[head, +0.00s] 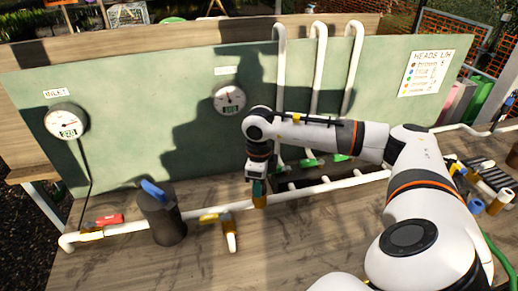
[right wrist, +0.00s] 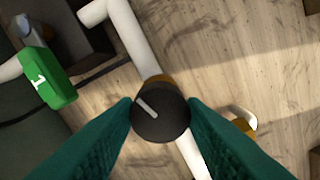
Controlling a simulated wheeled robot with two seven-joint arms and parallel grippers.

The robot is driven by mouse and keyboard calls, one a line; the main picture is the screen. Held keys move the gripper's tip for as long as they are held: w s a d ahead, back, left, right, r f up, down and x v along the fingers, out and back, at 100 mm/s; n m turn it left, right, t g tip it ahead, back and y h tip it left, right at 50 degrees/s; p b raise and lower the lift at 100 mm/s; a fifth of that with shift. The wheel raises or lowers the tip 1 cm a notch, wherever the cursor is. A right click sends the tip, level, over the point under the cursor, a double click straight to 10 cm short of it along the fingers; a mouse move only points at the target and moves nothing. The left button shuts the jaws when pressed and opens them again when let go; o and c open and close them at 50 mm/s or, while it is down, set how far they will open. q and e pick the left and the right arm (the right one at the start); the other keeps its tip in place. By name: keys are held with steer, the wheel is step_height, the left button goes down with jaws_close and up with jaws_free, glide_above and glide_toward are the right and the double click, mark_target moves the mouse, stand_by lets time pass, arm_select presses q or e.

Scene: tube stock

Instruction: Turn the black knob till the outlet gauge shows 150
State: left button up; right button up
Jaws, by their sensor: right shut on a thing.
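The black knob (right wrist: 160,114) is a round dark cap with a white line pointing up and to the left in the right wrist view. It sits on a brass fitting on the white pipe. My right gripper (head: 258,186) is over this fitting, and its teal fingers (right wrist: 160,122) are shut on the knob from both sides. In the head view the gripper hides the knob. The outlet gauge (head: 229,98) is on the green panel above; its digits are too small to read surely. My left gripper is not in view.
The inlet gauge (head: 67,121) is at the panel's left. A dark cylinder with a blue handle (head: 153,190), a red-handled valve (head: 109,220) and a brass-and-white branch (head: 230,236) are along the pipe. The front bench is mostly clear.

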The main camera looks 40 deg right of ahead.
steer(key=shift+n+b, duration=0.6)
steer(key=shift+n, duration=0.4)
steer(key=shift+r, duration=0.1)
steer(key=o, duration=1)
steer(key=shift+r+b, duration=1.1)
steer(key=shift+r, duration=4.9)
